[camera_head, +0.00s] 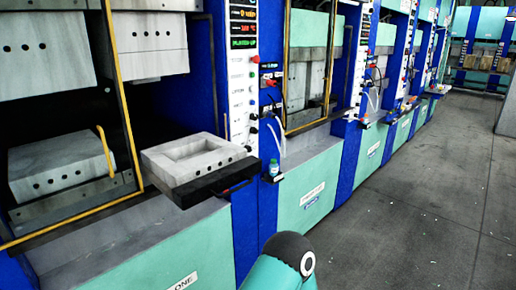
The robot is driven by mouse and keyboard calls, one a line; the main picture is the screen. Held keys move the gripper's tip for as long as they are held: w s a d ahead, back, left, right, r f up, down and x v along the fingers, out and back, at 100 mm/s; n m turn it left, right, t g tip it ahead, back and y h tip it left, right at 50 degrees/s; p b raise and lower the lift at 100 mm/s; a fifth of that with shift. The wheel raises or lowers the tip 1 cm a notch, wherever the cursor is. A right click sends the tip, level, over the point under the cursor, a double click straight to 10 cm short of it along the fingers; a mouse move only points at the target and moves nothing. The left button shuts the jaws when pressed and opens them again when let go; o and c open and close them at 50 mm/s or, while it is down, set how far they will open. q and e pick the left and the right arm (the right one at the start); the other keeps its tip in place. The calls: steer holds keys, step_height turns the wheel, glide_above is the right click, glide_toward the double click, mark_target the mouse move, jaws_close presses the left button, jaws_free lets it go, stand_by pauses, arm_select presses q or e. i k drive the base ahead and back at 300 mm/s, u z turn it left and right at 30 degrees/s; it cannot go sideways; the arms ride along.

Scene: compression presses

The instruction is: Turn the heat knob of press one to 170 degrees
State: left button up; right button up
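Press one is at the left, with a label ending in "ONE" (182,282) on its teal lower front. Its narrow white control panel (239,92) stands on a blue post right of the opening. Dark displays (243,26) sit at the top, one with red digits too small to read surely and one green line like "PLATEN UP". A red button (255,58) and several small dark knobs or buttons run down the panel's right edge; I cannot tell which is the heat knob or how it is set. Neither gripper is in view; a teal and black part of my arm shows at bottom centre.
A grey mould block (193,155) on a dark plate (208,185) juts out from press one, left of the panel's foot. A yellow-framed guard (122,95) stands left of it. A small bottle (273,168) sits on a ledge. More presses recede right; the grey floor (420,210) is open.

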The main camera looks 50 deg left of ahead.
mark_target(249, 148)
steer(key=z, duration=0.15)
steer(key=i, duration=1.45)
steer(key=z, duration=0.8)
steer(key=i, duration=0.25)
steer(key=u, duration=3.4)
steer(key=i, duration=0.25)
steer(key=u, duration=1.15)
steer(key=i, duration=0.85)
steer(key=z, duration=0.45)
